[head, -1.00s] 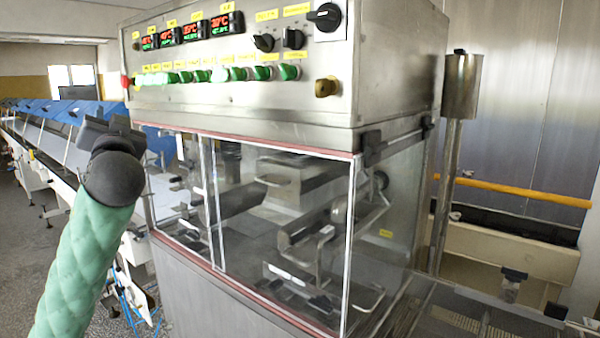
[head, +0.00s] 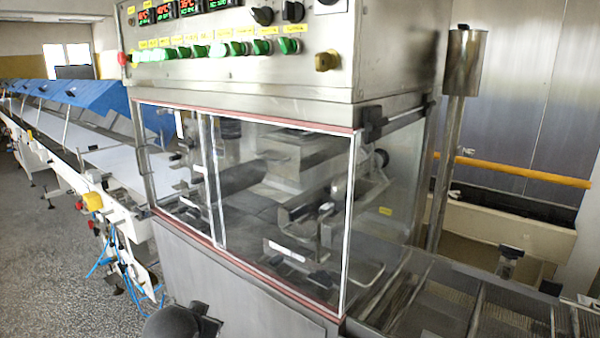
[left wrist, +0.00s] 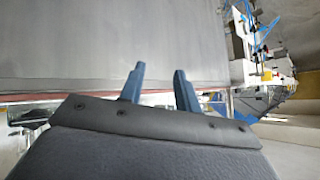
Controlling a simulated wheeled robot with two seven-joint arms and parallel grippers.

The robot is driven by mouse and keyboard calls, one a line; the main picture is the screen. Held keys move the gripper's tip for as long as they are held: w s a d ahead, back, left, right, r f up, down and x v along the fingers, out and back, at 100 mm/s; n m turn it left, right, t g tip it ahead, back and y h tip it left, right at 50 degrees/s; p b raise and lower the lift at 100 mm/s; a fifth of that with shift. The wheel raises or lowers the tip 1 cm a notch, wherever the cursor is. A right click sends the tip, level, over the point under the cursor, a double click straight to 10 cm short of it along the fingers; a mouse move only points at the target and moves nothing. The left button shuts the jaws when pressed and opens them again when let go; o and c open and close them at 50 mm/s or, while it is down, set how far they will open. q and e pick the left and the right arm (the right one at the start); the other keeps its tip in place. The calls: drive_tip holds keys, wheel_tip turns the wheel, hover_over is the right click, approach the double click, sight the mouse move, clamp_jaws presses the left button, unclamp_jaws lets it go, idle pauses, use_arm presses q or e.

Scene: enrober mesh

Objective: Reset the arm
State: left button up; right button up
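My left gripper (head: 207,320) shows dark at the bottom edge of the head view, low in front of the machine's cabinet; most of that arm is out of the picture. In the left wrist view its two blue-grey fingers (left wrist: 160,90) stand apart with nothing between them. My right arm and gripper are in neither view. The enrober machine (head: 250,285) stands ahead, with clear windows (head: 290,215) framed in red and white and a panel of green buttons (head: 240,48) above.
A long conveyor with blue covers (head: 85,105) runs along the left. A metal post with a cylinder (head: 465,60) and a yellow rail (head: 525,172) stand at the right. A mesh belt (head: 450,305) extends at the lower right. Speckled floor (head: 60,290) is open at the lower left.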

use_arm(q)
drive_tip(key=s+d+f+g+h, duration=0.1)
drive_tip(key=s+d+f+g, duration=0.2)
drive_tip(key=s+f, duration=1)
drive_tip(key=s+d+f+n+g+h, duration=0.1)
drive_tip(key=s+d+f+g, duration=0.2)
drive_tip(key=s+f, duration=1.1)
drive_tip(key=s+g, duration=0.2)
drive_tip(key=s, duration=0.2)
drive_tip(key=shift+s+d, duration=0.3)
drive_tip(key=shift+w, duration=0.1)
